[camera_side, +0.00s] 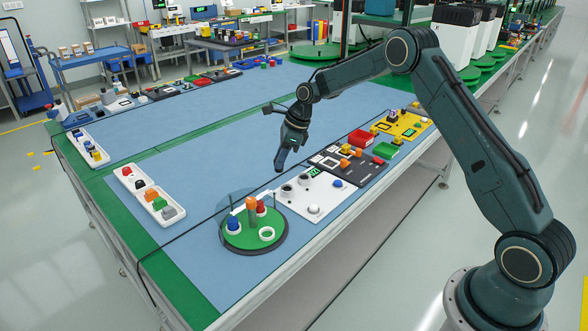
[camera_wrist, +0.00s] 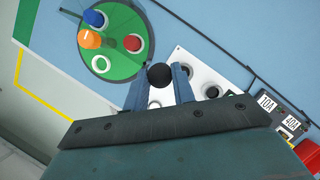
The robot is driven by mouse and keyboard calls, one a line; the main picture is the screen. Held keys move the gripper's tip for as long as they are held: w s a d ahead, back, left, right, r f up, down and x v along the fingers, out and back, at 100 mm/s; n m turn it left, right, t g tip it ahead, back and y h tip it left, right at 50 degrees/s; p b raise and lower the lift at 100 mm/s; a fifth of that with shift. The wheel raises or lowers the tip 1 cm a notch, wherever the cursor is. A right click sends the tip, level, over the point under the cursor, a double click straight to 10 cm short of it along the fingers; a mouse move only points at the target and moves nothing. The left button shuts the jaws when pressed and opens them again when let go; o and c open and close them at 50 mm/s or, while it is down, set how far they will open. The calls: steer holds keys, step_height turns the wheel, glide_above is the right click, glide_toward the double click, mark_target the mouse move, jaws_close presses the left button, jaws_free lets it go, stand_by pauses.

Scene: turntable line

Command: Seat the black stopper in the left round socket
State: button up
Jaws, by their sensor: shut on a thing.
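The black stopper (camera_wrist: 160,75) is between the fingertips of my gripper (camera_wrist: 160,84) in the wrist view, and the gripper is shut on it. In the side view my gripper (camera_side: 280,165) hangs above the back left edge of the white panel (camera_side: 325,207); the stopper cannot be made out there against the dark fingers. The panel has two dark round sockets: the left round socket (camera_side: 287,190) and another (camera_side: 304,180) just right of it. The stopper is apart from both. In the wrist view the fingers and stopper cover part of the panel (camera_wrist: 198,75).
A green turntable (camera_side: 240,241) with blue, orange and red pieces and a clear guard stands left of the panel. A dark panel (camera_side: 368,171) with labels and a red bin (camera_side: 361,139) lie to the right. A white tray (camera_side: 163,219) of coloured parts is at left.

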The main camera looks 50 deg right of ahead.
steer(key=d+f, duration=0.1)
steer(key=d, duration=0.1)
steer(key=w+d+f, duration=0.1)
steer(key=d+f, duration=0.1)
steer(key=shift+d, duration=0.15)
steer(key=shift+f, duration=0.25)
steer(key=shift+f, duration=2.2)
steer(key=shift+f, duration=1.1)
stand_by(0.4)
steer(key=o, duration=1)
steer(key=shift+o, duration=0.2)
steer(key=v, duration=1.3)
steer(key=shift+r, duration=0.35)
steer(key=shift+s, duration=0.15)
